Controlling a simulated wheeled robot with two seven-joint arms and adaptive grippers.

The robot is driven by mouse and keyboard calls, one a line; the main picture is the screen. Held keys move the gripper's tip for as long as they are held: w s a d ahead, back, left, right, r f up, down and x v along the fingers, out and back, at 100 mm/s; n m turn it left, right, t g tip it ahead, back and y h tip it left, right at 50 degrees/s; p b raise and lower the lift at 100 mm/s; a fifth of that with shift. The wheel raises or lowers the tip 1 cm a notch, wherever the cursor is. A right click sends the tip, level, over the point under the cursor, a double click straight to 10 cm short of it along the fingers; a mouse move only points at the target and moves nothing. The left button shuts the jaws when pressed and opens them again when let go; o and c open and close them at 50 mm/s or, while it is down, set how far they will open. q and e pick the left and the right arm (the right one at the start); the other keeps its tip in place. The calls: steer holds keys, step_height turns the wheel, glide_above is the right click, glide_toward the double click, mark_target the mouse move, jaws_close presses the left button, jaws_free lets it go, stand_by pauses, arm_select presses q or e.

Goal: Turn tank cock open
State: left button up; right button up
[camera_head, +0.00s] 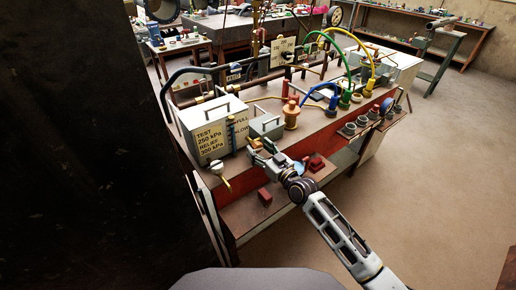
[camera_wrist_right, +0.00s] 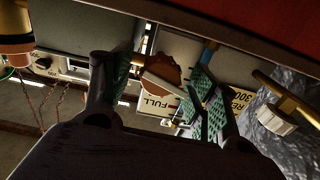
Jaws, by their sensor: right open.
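The grey tank (camera_head: 208,132) with the TEST and RELIEF label stands at the bench's near left end. A brass fitting with a pale head (camera_head: 217,168) sticks out low on its front; what looks like the same fitting shows at the right of the wrist view (camera_wrist_right: 280,110). My right gripper (camera_head: 259,151) is open, right of that fitting and in front of the tank. In the wrist view, a brown round piece with a pale lever (camera_wrist_right: 160,77) shows between my right fingers (camera_wrist_right: 162,88); contact cannot be told. My left gripper is not in view.
A small grey box (camera_head: 266,126) stands right of the tank. A brass cylinder (camera_head: 291,116) and coloured hoses are farther right. Red blocks (camera_head: 316,163) lie on the lower shelf. Open floor (camera_head: 430,200) is to the right.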

steer(key=shift+w+a, duration=0.4)
steer(key=shift+w, duration=0.1)
steer(key=shift+c, duration=0.4)
steer(key=c, duration=0.9)
